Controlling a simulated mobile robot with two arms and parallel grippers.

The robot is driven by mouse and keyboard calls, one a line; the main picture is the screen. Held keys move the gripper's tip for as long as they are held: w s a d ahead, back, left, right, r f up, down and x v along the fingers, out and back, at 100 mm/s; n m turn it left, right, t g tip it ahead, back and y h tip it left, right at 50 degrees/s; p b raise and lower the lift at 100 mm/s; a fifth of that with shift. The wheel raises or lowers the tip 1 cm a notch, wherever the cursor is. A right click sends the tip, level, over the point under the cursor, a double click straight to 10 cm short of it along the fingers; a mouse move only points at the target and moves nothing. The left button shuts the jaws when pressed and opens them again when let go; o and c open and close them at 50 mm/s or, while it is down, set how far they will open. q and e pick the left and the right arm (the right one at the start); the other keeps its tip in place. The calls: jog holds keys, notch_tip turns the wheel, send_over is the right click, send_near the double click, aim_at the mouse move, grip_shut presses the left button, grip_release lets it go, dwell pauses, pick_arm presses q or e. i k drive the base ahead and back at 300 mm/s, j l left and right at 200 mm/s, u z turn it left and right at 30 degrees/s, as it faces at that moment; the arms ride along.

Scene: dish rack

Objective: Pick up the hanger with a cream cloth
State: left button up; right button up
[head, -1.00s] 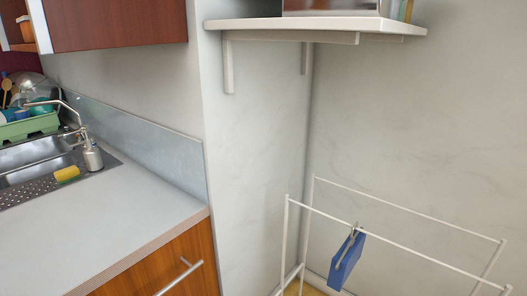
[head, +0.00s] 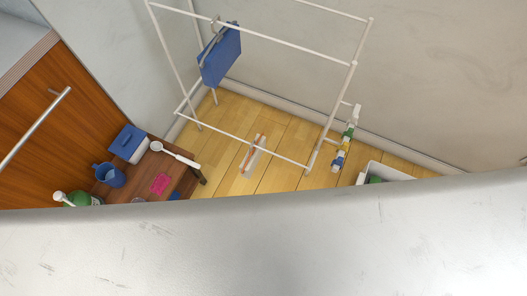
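A white drying rack (head: 284,30) stands at the top middle of the head view. A blue cloth (head: 221,57) hangs on a grey hanger (head: 212,42) from its upper rail at the left. A narrow pale item with a reddish edge (head: 250,157) shows by the low rail; it is too small to tell whether it is a hanger or whether it lies on the floor. I cannot make out a cream cloth for certain. Neither of my grippers is in view.
A low wooden table (head: 180,184) at the left holds a blue-lidded box (head: 128,143), a blue jug (head: 108,175), a white ladle and a pink item. A colourful upright item (head: 346,145) and a white bin (head: 386,172) stand right of the rack. Wooden floor (head: 285,150) shows between.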

aim_at(249, 164)
jog(key=k+j, duration=0.15)
jog(key=j, duration=0.35)
jog(key=k+j+u, duration=0.15)
jog(key=j, duration=0.8)
jog(key=k+j+u, duration=0.1)
jog(key=j, duration=0.4)
jog(key=k+j+u, duration=0.1)
jog(key=j, duration=0.4)
